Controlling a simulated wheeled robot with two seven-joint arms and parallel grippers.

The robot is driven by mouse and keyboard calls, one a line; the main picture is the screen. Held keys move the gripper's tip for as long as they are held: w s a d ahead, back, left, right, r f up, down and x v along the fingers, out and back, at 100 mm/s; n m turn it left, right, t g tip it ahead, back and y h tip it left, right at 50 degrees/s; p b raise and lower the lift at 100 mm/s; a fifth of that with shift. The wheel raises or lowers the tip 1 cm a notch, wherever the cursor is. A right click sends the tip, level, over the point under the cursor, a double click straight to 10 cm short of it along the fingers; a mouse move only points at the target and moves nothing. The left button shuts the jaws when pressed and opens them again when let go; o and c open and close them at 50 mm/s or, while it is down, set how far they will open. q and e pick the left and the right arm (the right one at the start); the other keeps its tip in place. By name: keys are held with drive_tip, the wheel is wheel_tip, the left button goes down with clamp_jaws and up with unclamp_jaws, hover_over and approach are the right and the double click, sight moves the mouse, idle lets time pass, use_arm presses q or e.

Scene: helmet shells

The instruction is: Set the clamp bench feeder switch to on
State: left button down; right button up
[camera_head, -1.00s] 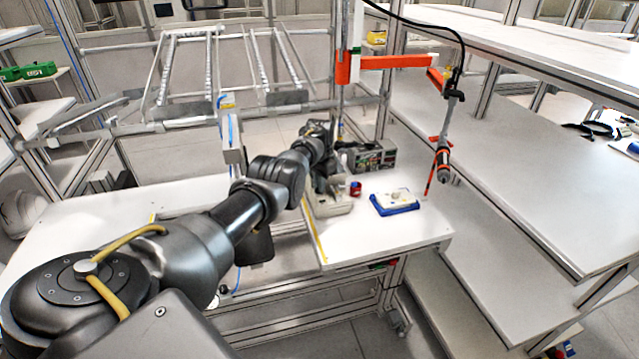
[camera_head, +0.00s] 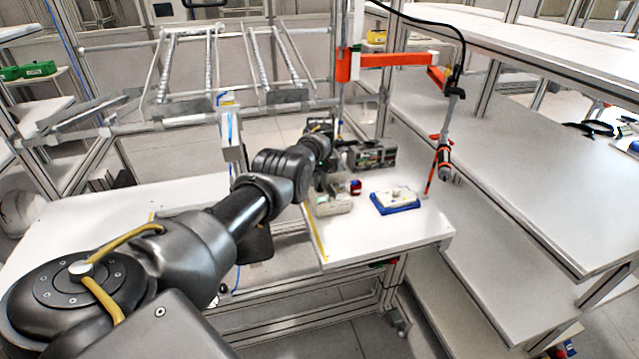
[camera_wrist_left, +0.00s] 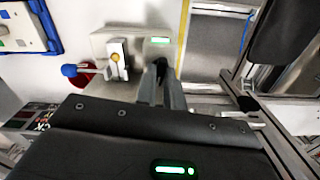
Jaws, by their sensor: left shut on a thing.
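The clamp bench feeder, a pale box (camera_head: 334,207), stands at the left part of the white bench. In the left wrist view its pale top (camera_wrist_left: 100,42) carries a metal clamp piece with an orange knob (camera_wrist_left: 115,57) and a small lit green window (camera_wrist_left: 159,40). My left gripper (camera_head: 322,187) is down at the feeder. In the left wrist view its fingers (camera_wrist_left: 162,72) are closed at the feeder's edge, beside the green window. They are shut on what seems to be the switch, which the fingers hide. My right gripper is not in view.
A blue tray (camera_head: 402,209) with a white part (camera_head: 395,196) lies right of the feeder. A red and blue piece (camera_head: 355,187) stands close behind the feeder. A dark-fronted box (camera_head: 372,155) is at the back. A tool (camera_head: 444,160) hangs at the right. The bench front is clear.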

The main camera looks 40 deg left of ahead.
sight(320, 186)
use_arm(q)
drive_tip(key=shift+n, duration=1)
drive_tip(key=c, duration=1.8)
unclamp_jaws()
drive_tip(key=shift+r, duration=0.5)
wheel_tip(320, 186, up, 10)
drive_tip(key=shift+f, duration=0.1)
